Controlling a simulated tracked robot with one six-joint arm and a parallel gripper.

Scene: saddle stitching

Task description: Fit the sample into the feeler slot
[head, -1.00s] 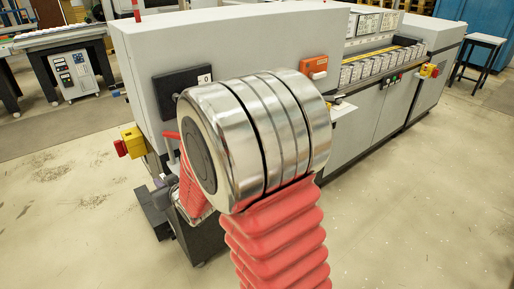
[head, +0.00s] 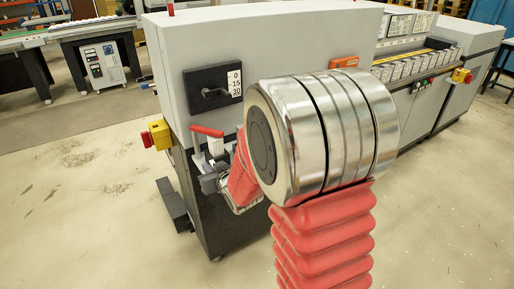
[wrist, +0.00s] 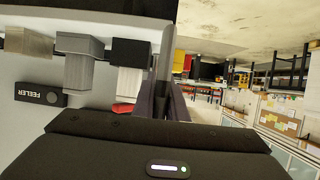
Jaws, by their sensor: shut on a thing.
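My gripper (head: 217,183) is low at the left end of the grey machine, partly hidden behind my own arm in the head view. A black FEELER label (wrist: 40,94) is on the pale machine face at the left of the wrist view. A beige block (wrist: 28,42), a grey block (wrist: 85,60) and a black-and-white block (wrist: 130,62) stand in a row near it. I cannot tell which slot is the feeler slot.
A red handle (head: 207,131) is just above my gripper. A black dial box (head: 213,88) marked 0, 15, 30 is on the machine (head: 270,40). A yellow-and-red switch (head: 157,134) sticks out at the left. The floor at the left is free.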

